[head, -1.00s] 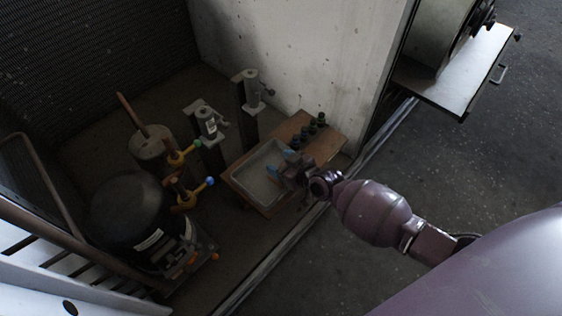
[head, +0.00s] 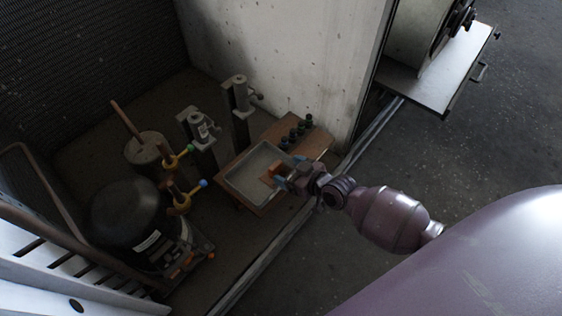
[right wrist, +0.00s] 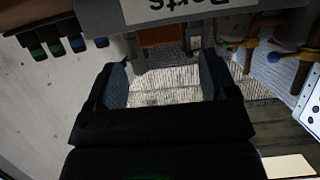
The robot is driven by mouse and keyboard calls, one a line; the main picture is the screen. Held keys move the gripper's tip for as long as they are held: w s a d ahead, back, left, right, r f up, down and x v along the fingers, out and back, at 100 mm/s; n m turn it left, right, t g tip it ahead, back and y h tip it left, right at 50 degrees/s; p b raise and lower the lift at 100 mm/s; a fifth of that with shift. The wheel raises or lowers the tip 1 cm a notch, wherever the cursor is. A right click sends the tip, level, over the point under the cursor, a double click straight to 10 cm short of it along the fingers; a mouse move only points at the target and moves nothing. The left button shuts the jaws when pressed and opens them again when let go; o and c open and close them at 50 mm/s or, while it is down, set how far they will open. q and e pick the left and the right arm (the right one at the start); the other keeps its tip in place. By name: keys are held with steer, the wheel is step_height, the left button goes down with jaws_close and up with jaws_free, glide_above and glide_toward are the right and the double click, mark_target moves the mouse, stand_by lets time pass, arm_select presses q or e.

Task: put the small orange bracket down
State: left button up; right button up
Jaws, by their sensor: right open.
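The small orange bracket (head: 275,169) lies in the grey tray (head: 236,184), near the tray's right side. My right gripper (head: 289,170) is open at the tray's right edge, its blue fingertips just right of the bracket and apparently clear of it. In the right wrist view the open jaws (right wrist: 165,80) have nothing between them. An orange patch (right wrist: 160,36), likely the bracket, shows beyond the fingertips under a white label reading "Parts" upside down. My left gripper is not in view.
The tray stands on a wooden stand (head: 316,147) with several dark knobs (head: 297,130). Grey clamp posts (head: 240,95) stand behind. A black motor housing (head: 125,212) and yellow fittings (head: 178,200) are left. A concrete wall (head: 285,60) rises behind; open floor lies right.

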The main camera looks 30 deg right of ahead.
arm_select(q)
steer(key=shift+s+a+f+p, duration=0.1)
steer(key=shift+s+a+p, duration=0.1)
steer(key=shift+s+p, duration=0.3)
arm_select(e)
steer(key=shift+v, duration=2.15)
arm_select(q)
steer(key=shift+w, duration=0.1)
arm_select(e)
steer(key=shift+r, duration=0.1)
